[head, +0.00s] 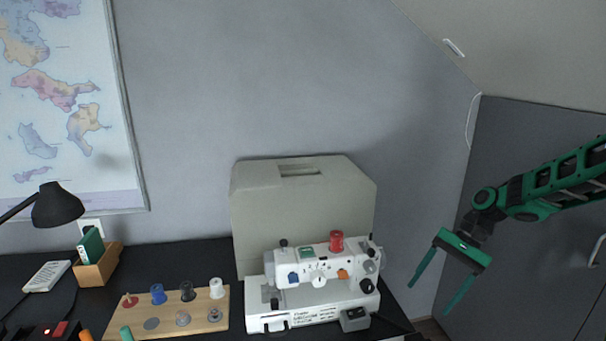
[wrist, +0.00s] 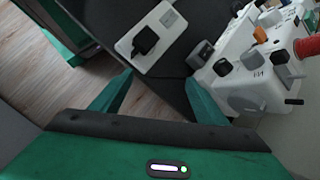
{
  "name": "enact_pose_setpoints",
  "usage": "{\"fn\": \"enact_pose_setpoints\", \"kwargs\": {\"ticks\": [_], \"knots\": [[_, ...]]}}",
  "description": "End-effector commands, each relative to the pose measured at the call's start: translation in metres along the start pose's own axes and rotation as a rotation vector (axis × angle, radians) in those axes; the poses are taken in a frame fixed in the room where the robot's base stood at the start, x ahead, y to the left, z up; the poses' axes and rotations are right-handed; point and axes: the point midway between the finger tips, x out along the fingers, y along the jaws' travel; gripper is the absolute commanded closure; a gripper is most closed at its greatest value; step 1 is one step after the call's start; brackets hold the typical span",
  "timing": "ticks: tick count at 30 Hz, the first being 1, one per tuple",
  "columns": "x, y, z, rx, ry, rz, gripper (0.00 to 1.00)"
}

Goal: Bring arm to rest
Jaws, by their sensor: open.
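My green arm reaches in from the right in the head view. My gripper (head: 436,284) hangs tilted downward to the right of the sewing machine, with its two green fingers spread wide and nothing between them. In the wrist view my gripper (wrist: 158,100) is also open and empty. The white sewing machine (head: 314,312) stands on the desk with a red spool (head: 336,240) on top. It also shows at the upper right of the wrist view (wrist: 240,85). My gripper is apart from it.
A beige case (head: 305,195) stands behind the machine. A wooden spool board (head: 205,305) and a small wooden box (head: 97,268) are on the black desk (head: 210,258). In the wrist view, a white plate with a black plug (wrist: 146,40) lies beyond the fingers. A grey door (head: 540,200) is behind my arm.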

Motion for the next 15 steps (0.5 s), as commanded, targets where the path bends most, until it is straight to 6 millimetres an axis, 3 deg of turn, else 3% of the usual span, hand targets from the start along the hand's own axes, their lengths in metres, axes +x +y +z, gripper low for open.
{"fn": "enact_pose_setpoints", "kwargs": {"ticks": [15], "knots": [[-0.044, 0.096, 0.075, -0.054, 0.274, 0.254, 0.32]]}}
